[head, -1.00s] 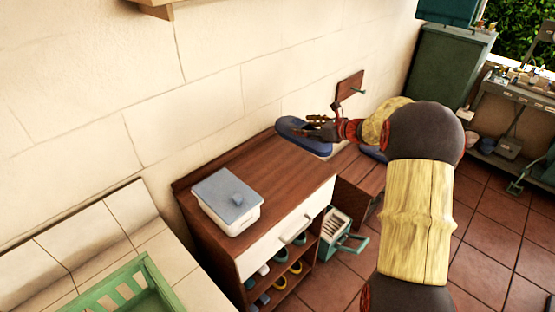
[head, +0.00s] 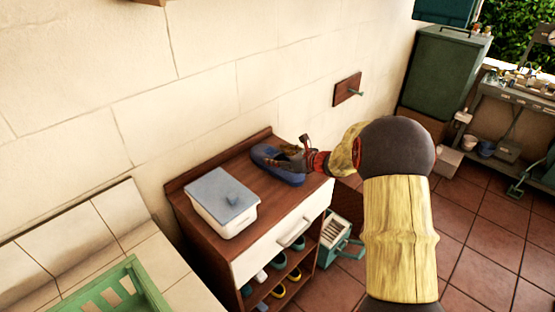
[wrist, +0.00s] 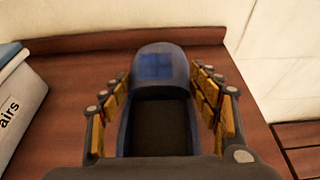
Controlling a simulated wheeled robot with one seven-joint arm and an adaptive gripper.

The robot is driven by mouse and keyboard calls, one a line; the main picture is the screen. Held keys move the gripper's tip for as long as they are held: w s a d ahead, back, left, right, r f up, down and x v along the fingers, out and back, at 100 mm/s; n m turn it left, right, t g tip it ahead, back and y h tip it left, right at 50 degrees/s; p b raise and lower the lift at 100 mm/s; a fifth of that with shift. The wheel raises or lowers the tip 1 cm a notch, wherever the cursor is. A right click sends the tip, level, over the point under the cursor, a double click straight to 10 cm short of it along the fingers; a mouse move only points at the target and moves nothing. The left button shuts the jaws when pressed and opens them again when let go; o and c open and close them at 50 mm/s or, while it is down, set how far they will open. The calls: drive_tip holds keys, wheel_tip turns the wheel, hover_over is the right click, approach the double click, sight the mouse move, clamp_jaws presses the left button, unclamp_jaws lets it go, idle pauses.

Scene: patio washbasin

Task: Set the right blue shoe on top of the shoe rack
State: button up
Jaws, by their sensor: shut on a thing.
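A blue shoe (head: 266,155) is over the right part of the brown wooden top of the shoe rack (head: 240,157), right of a lidded box. I cannot tell whether its sole touches the top. My gripper (head: 292,158) is shut on the shoe. In the wrist view the shoe (wrist: 160,68) lies between the fingers of my gripper (wrist: 160,105), toe pointing away and dark opening facing up. The rack top (wrist: 75,100) spreads beneath it there. No second blue shoe shows on the rack top; my arm hides the area to its right.
The white box with a grey lid (head: 222,200) takes the left part of the rack top; its corner shows in the wrist view (wrist: 18,105). Several shoes (head: 275,282) fill the lower shelves. A teal crate (head: 335,240) stands beside the rack.

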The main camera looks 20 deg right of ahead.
drive_tip(key=shift+r, duration=0.1)
drive_tip(key=o, duration=1.4)
drive_tip(key=shift+c, duration=0.2)
